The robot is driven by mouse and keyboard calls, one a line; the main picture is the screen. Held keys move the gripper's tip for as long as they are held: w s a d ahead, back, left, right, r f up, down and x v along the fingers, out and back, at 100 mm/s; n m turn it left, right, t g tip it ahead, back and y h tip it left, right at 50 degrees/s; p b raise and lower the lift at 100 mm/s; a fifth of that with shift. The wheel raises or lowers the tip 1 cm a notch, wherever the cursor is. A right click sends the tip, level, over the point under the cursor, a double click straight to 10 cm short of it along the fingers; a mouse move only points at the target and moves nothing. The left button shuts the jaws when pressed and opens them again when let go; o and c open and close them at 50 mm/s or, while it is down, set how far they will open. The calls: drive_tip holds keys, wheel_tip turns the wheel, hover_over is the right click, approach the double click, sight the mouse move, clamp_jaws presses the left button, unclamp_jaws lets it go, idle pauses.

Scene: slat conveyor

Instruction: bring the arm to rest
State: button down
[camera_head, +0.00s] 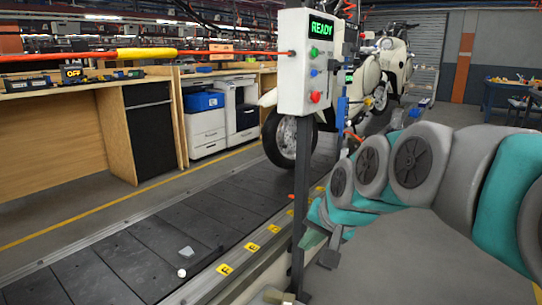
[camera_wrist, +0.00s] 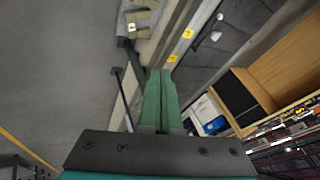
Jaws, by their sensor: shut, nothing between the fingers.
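My gripper (camera_wrist: 160,75) shows in the wrist view as two green fingers pressed together, with nothing between them. They extend from a dark mounting plate, over the floor and the conveyor's edge. In the head view my grey and teal arm (camera_head: 425,165) is folded across the right side, beside the control post.
A post with a white control box (camera_head: 309,62) reading READY stands close left of my arm. Behind it runs the dark slat conveyor (camera_head: 120,265), with a small grey piece (camera_head: 186,253) and a white ball (camera_head: 181,272). White scooters (camera_head: 375,75) stand farther back. Wooden benches line the left.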

drive_tip(key=s+d+f+n+g+h, duration=0.1)
drive_tip(key=s+d+f+g, duration=0.1)
drive_tip(key=s+f, duration=0.3)
drive_tip(key=s+d+f+n+g+h, duration=0.1)
drive_tip(key=s+d+f+g, duration=0.2)
drive_tip(key=s, duration=1.1)
drive_tip(key=s+d+f+n+g+h, duration=0.1)
drive_tip(key=s+d+f+n+g, duration=0.1)
drive_tip(key=s+f, duration=0.5)
drive_tip(key=s, duration=0.2)
drive_tip(key=shift+s+d+g, duration=0.15)
drive_tip(key=shift+s+g, duration=0.2)
drive_tip(key=shift+g, duration=0.05)
